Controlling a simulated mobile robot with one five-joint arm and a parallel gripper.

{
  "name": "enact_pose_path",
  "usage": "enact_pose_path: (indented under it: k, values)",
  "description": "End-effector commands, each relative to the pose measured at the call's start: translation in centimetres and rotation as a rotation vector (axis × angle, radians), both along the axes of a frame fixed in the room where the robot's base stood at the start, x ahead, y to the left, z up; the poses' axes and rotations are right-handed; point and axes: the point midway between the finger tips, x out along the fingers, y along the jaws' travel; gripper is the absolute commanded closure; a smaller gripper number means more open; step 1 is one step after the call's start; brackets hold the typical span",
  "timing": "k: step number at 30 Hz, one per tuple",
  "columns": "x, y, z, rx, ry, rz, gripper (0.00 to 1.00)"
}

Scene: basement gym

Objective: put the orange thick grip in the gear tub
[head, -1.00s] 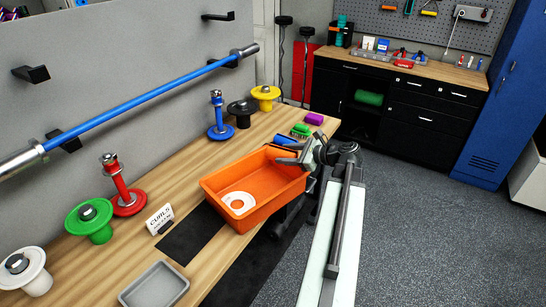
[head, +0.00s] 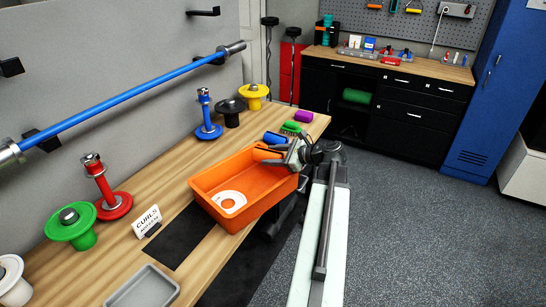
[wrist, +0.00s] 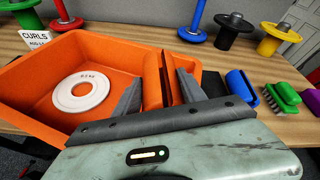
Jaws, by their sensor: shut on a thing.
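The orange gear tub (head: 232,216) stands on the wooden bench, and a white disc (head: 230,201) lies flat on its floor. My gripper (head: 279,152) is over the tub's far right end in the head view. It is shut on the orange thick grip (head: 264,154). In the wrist view the orange thick grip (wrist: 152,80), with a dark slot along it, is between the two grey fingers of my gripper (wrist: 160,78). The tub (wrist: 35,85) lies around and left of it there. Its height above the tub floor is hard to tell.
Just beyond the tub are a blue grip (head: 275,138), a green brush (head: 291,128) and a purple block (head: 303,116). Weight posts, including a blue one (head: 208,130), line the wall side. A grey tray (head: 143,290) and a CURLS sign (head: 147,221) are nearer.

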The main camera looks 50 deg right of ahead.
Motion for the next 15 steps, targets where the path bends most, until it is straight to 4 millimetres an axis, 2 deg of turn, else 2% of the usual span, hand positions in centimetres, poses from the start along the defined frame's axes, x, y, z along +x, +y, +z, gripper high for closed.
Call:
enact_pose_path:
  k: [8,9,11,15]
  values:
    - [-0.10,-0.15,-0.65,0.000,-0.001,-0.002,1.00]
    - [-0.12,-0.16,-0.64,0.000,0.000,-0.002,0.46]
    - [-0.13,-0.17,-0.65,0.000,0.000,-0.003,0.30]
    - [-0.15,-0.20,-0.64,0.000,0.000,-0.003,0.30]
